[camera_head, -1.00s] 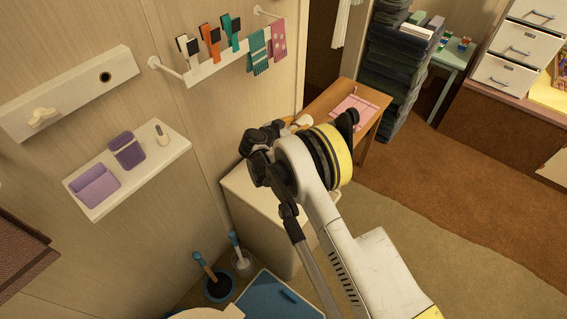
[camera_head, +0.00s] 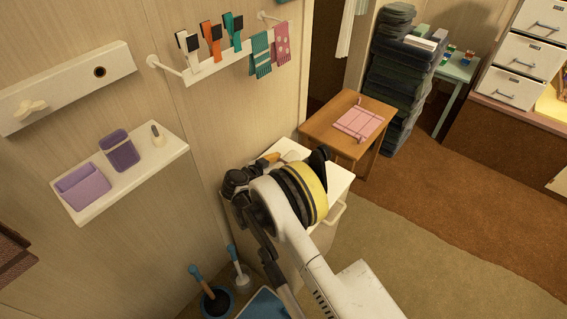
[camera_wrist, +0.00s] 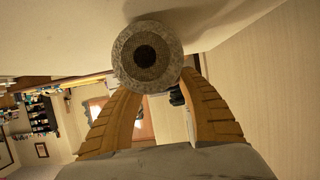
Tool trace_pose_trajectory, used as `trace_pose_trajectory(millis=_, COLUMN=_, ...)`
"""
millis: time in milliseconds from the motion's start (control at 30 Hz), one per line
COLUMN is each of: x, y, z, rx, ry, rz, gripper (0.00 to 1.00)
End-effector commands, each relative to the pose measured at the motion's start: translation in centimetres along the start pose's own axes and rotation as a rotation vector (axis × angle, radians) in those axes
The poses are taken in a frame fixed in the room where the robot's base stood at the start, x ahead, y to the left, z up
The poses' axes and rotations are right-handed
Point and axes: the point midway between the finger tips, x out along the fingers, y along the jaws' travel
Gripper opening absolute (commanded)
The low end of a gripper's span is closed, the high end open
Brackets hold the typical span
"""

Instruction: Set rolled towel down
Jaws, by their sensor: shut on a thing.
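The rolled towel (camera_wrist: 148,55) is grey and speckled, seen end-on with a dark hole in its middle, in the wrist view. My gripper (camera_wrist: 160,88) has its two tan fingers shut on it, one on each side. A pale surface (camera_wrist: 60,35) lies right by the towel, with a shadow near it; I cannot tell whether they touch. In the head view my gripper (camera_head: 268,160) is over the white cabinet (camera_head: 338,180), mostly hidden behind my arm. The towel cannot be clearly made out there.
A wooden side table (camera_head: 325,125) with a pink item (camera_head: 359,123) stands behind the cabinet. A wall rail (camera_head: 225,55) with hanging tools and cloths and a shelf (camera_head: 95,205) with purple holders are to the left. Brushes (camera_head: 208,285) stand on the floor below. Open floor lies right.

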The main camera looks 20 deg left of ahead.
Motion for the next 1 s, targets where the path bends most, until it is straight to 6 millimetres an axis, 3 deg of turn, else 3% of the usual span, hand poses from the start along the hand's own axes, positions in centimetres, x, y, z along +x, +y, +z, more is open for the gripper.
trace_pose_trajectory(millis=133, x=0.1, y=0.0, z=0.3, rx=0.000, ry=0.000, rz=0.000, gripper=0.14)
trace_pose_trajectory(millis=167, x=0.1, y=0.0, z=0.2, rx=0.000, ry=0.000, rz=0.000, gripper=0.56)
trace_pose_trajectory(millis=200, x=0.1, y=0.0, z=0.2, rx=0.000, ry=0.000, rz=0.000, gripper=0.67)
trace_pose_trajectory(millis=567, x=0.0, y=0.0, z=-0.1, rx=0.000, ry=0.000, rz=0.000, gripper=0.67)
trace_pose_trajectory(millis=667, x=-1.3, y=-0.1, z=-0.2, rx=-0.001, ry=0.000, rz=-0.002, gripper=0.67)
trace_pose_trajectory(millis=1000, x=-8.8, y=-0.1, z=-0.3, rx=-0.001, ry=0.000, rz=-0.003, gripper=0.67)
